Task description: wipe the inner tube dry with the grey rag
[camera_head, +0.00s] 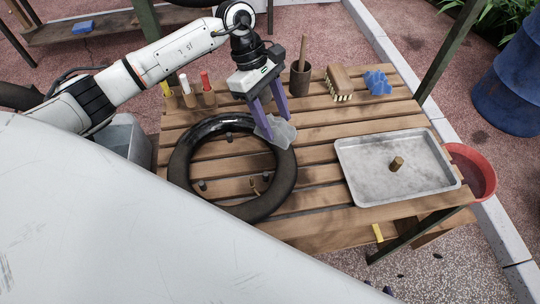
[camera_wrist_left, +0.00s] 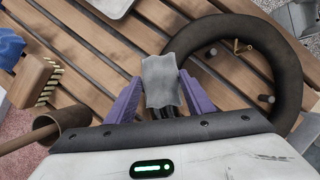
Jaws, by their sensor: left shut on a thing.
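The inner tube (camera_head: 277,190) is a black ring lying flat on the slatted wooden table; it also shows in the left wrist view (camera_wrist_left: 287,62). Its upper left part looks glossy in the head view. My left gripper (camera_head: 269,119) has purple fingers and is shut on the grey rag (camera_head: 281,132). The rag sits at the tube's upper right edge; I cannot tell whether it touches. In the left wrist view the rag (camera_wrist_left: 160,82) hangs between the fingers, beside the tube. My right gripper is in neither view.
A metal tray (camera_head: 370,165) with a small brown cylinder (camera_head: 397,164) stands right of the tube. A brown cup (camera_head: 300,79), a brush (camera_head: 339,81), a blue cloth (camera_head: 377,83) and several markers (camera_head: 207,92) line the back. Small pegs (camera_head: 202,185) stand inside the tube. A red basin (camera_head: 475,172) is beyond the table's right edge.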

